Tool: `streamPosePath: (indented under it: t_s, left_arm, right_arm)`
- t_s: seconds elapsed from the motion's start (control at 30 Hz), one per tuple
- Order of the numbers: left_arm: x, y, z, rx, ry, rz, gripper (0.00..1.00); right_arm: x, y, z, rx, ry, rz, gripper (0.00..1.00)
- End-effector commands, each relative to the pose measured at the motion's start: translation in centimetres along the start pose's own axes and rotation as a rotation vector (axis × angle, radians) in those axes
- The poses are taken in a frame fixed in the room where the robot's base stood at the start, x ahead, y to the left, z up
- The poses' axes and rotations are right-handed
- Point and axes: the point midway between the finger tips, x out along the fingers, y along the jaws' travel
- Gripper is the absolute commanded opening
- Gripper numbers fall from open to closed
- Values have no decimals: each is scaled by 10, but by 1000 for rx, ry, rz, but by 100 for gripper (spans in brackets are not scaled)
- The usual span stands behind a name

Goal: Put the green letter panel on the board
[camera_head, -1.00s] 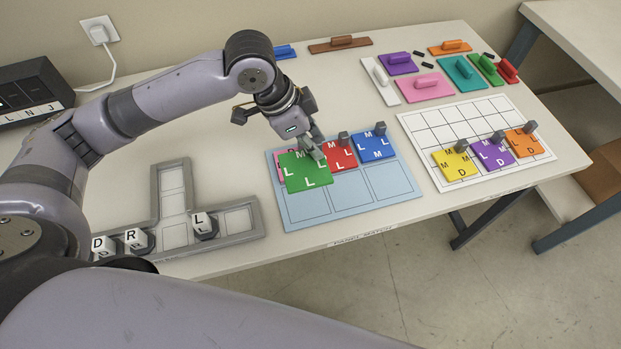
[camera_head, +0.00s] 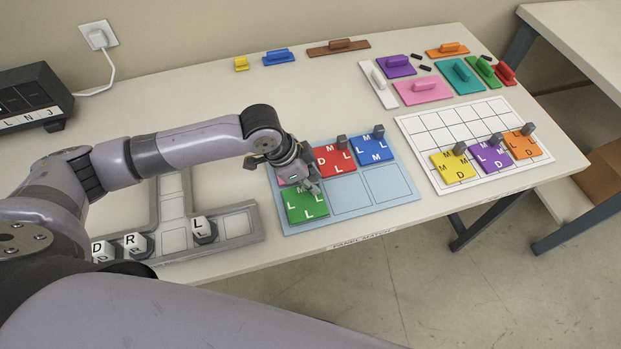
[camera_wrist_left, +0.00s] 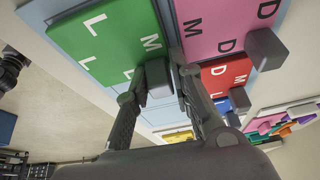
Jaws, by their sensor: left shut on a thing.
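The green letter panel (camera_head: 306,205) is over the front left cell of the light blue board (camera_head: 350,197). In the head view it looks flat on or just above the board; I cannot tell which. My left gripper (camera_head: 309,186) is at its back right corner. In the left wrist view, my left gripper (camera_wrist_left: 160,90) is shut on the grey knob of the green panel (camera_wrist_left: 105,38). The pink panel (camera_wrist_left: 222,25) is right behind it, mostly hidden by my gripper in the head view. My right gripper is not in view.
Red (camera_head: 335,160) and blue (camera_head: 373,149) panels fill the board's back row. The front middle and front right cells are bare. A white grid board (camera_head: 430,130) with yellow, purple and orange panels lies to the right. A grey tray (camera_head: 240,222) with letter cubes is left.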

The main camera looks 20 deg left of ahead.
Motion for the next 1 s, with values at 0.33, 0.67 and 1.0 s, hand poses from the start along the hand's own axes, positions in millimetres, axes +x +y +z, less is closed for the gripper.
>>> streamPosePath:
  t_s: [0.33, 0.67, 1.0]
  left_arm:
    - [2, 0, 1, -1, -1, 1, 32]
    - [2, 0, 1, -1, -1, 0, 41]
    - [-27, -1, 0, 0, 1, -3, 41]
  right_arm:
    - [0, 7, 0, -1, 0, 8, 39]
    - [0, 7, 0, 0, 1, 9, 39]
    - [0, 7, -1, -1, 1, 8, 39]
